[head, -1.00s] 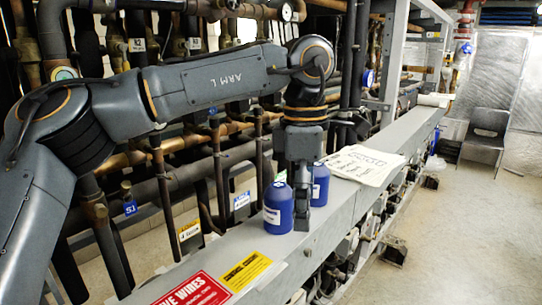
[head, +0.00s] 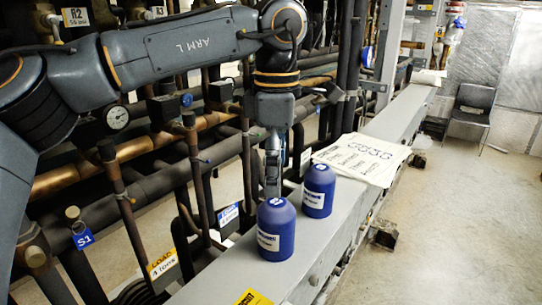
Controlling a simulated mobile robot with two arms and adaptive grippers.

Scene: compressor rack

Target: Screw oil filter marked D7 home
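Two blue oil filters with white labels stand upright on the grey beam. The nearer filter (head: 276,232) is at the lower middle of the head view, and the farther filter (head: 318,192) stands behind it to the right. The label print is too small to read, so I cannot tell which is D7. My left gripper (head: 272,178) points down just behind the nearer filter. Its fingertips are partly hidden by that filter, and I cannot tell whether it touches it. The fingers are seen edge-on, so their opening does not show. My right gripper is out of view.
Printed sheets (head: 362,160) lie on the beam (head: 408,108) beyond the filters. Copper and dark pipes with a gauge (head: 117,117) crowd the left side. A yellow label (head: 253,298) is at the near end. The floor (head: 440,235) at right is open, with a chair (head: 470,112) farther back.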

